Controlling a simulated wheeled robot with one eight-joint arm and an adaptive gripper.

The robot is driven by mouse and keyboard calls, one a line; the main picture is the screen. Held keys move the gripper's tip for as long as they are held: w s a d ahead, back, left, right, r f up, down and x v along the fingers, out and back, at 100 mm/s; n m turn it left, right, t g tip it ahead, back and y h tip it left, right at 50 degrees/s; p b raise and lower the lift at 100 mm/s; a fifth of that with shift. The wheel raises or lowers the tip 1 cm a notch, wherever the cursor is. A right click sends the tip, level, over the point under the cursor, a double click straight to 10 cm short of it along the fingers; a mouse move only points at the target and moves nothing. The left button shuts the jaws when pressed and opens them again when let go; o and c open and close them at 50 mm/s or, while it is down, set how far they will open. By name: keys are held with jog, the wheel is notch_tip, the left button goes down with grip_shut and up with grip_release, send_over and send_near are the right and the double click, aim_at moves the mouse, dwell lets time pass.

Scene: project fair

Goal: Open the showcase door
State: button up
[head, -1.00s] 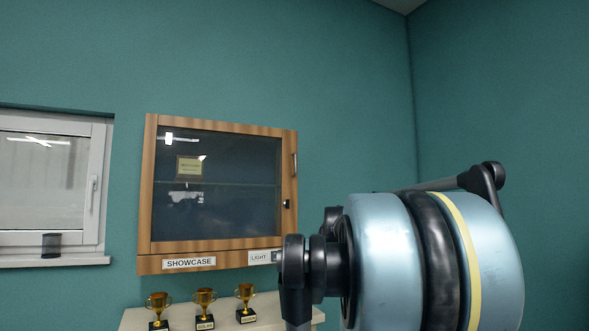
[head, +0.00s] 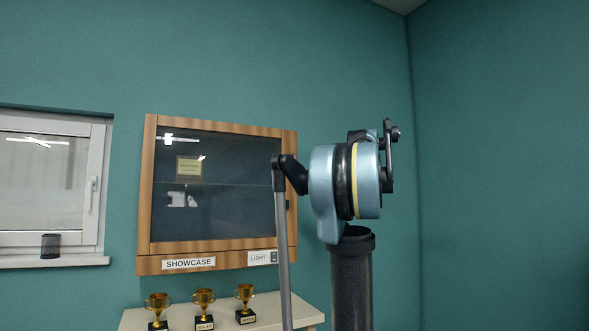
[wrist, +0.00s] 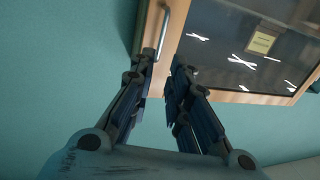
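The showcase (head: 147,200) is a wood-framed wall cabinet with a dark glass door (head: 225,215), which looks closed. In the head view my arm covers part of its right edge, and the handle there is hidden. In the wrist view the metal bar handle (wrist: 164,28) shows on the wooden door frame (wrist: 178,22). My gripper (wrist: 162,66) is open and empty, its two dark fingers pointing toward the handle. The left fingertip appears close to the handle's near end; I cannot tell whether they touch.
A light shelf (head: 135,318) with several gold trophies (head: 204,303) stands below the showcase. A "LIGHT" label (head: 258,258) with a small switch is on the lower rail. A white window (head: 100,185) is at the left. The wall right of the showcase is bare.

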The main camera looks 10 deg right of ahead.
aim_at(295, 173)
jog(key=x, duration=1.5)
jog(key=shift+w+a+f, duration=0.1)
jog(key=shift+w+a, duration=0.05)
jog(key=shift+w, duration=0.15)
grip_shut()
